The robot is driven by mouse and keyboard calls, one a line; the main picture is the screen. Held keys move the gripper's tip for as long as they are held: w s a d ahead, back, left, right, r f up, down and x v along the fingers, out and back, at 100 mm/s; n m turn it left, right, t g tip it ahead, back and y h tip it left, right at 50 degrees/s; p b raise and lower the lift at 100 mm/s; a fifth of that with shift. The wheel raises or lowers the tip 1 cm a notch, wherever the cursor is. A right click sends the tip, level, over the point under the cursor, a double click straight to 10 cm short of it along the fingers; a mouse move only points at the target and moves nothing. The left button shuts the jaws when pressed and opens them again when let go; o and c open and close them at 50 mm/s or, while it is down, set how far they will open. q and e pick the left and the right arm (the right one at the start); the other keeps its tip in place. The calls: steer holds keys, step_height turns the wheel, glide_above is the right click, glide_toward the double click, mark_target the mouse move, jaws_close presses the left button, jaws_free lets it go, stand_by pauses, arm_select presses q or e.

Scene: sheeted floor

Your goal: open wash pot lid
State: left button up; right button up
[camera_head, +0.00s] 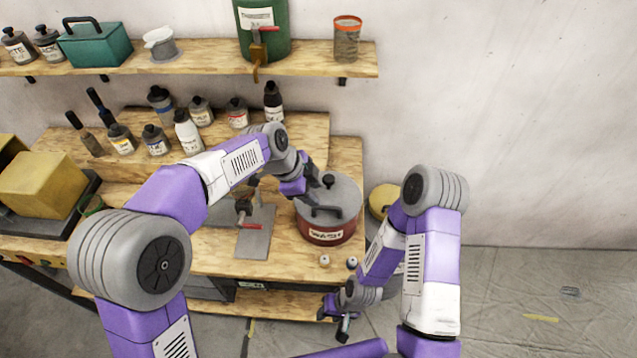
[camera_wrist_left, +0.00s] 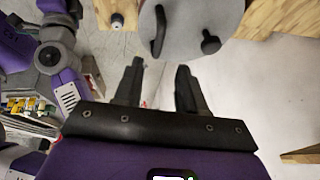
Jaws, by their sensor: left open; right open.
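The wash pot (camera_head: 326,236) is dark red with a white label and stands near the right end of the wooden bench. Its round grey lid (camera_head: 346,192) is on it, with a black bar handle (camera_head: 327,211) and a black knob (camera_head: 329,180). In the left wrist view the lid (camera_wrist_left: 183,20) is ahead of the fingertips, with its handle (camera_wrist_left: 158,32) and knob (camera_wrist_left: 210,42). My left gripper (camera_head: 310,190) is open and empty at the lid's left side; its fingers (camera_wrist_left: 160,68) are apart. My right gripper (camera_head: 338,318) is open, low beside the bench's front edge.
Two small knobs (camera_head: 338,262) are on the bench before the pot. A yellow round object (camera_head: 383,200) is behind my right arm. A tap (camera_head: 244,207) and grey plate (camera_head: 256,235) are left of the pot. Bottles (camera_head: 187,133) line the step behind. The floor at right is mostly clear.

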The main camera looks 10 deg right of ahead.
mark_target(327, 207)
arm_select(q)
steer(key=x, duration=0.7)
steer(key=shift+s+d+f, duration=0.1)
steer(key=shift+s+f, duration=0.1)
steer(key=shift+c, duration=0.3)
jaws_close()
